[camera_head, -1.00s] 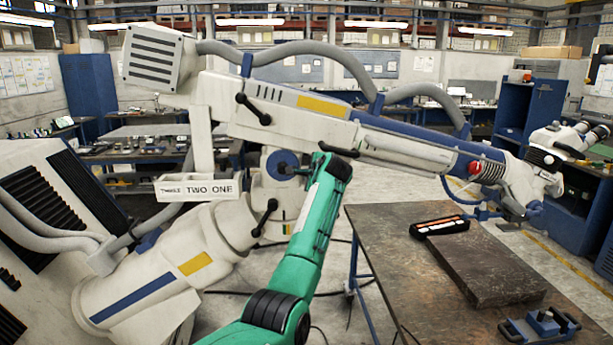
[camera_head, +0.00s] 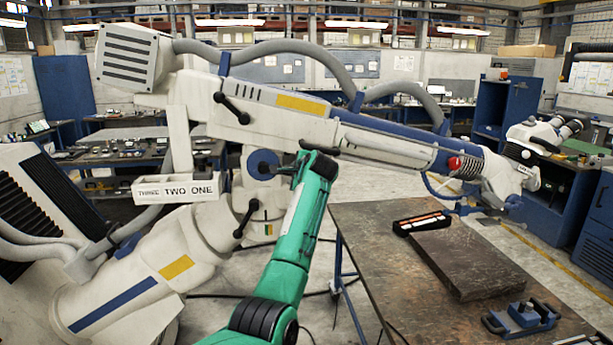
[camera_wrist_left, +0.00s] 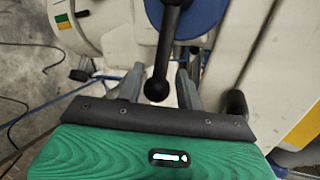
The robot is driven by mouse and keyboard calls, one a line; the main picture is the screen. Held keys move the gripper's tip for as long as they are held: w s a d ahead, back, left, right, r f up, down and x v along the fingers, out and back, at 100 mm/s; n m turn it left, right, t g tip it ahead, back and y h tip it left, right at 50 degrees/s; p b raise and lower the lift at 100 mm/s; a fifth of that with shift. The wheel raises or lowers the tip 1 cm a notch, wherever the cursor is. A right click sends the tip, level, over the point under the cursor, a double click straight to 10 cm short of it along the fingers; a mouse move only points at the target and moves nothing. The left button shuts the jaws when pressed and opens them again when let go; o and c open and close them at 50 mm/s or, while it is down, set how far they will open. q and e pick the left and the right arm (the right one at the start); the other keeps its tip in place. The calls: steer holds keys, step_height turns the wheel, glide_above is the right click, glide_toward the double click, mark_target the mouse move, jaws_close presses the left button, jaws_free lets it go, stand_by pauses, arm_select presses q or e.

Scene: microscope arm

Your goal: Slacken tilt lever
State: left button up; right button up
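The large white and blue microscope arm (camera_head: 310,115) spans the head view. A blue joint hub (camera_head: 263,165) sits below its beam. In the left wrist view a black lever with a ball end (camera_wrist_left: 158,85) hangs from the blue hub (camera_wrist_left: 198,15). My left gripper (camera_wrist_left: 160,82) is open, with one grey finger on each side of the lever and gaps visible between. In the head view my green left arm reaches the hub, and its fingertips are hard to make out. Other black levers are on the beam (camera_head: 231,108) and lower joint (camera_head: 246,218). My right gripper is out of view.
A brown worktable (camera_head: 375,245) on the right carries a dark slab (camera_head: 480,262), a black case (camera_head: 422,222) and a blue fixture (camera_head: 522,317). A white pedestal (camera_head: 110,285) stands at the left.

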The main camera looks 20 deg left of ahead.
arm_select(q)
steer(key=d+b+v, duration=0.1)
steer(key=b+v, duration=0.3)
steer(key=v, duration=0.8)
steer(key=shift+w+f, duration=0.15)
steer(key=shift+w, duration=0.15)
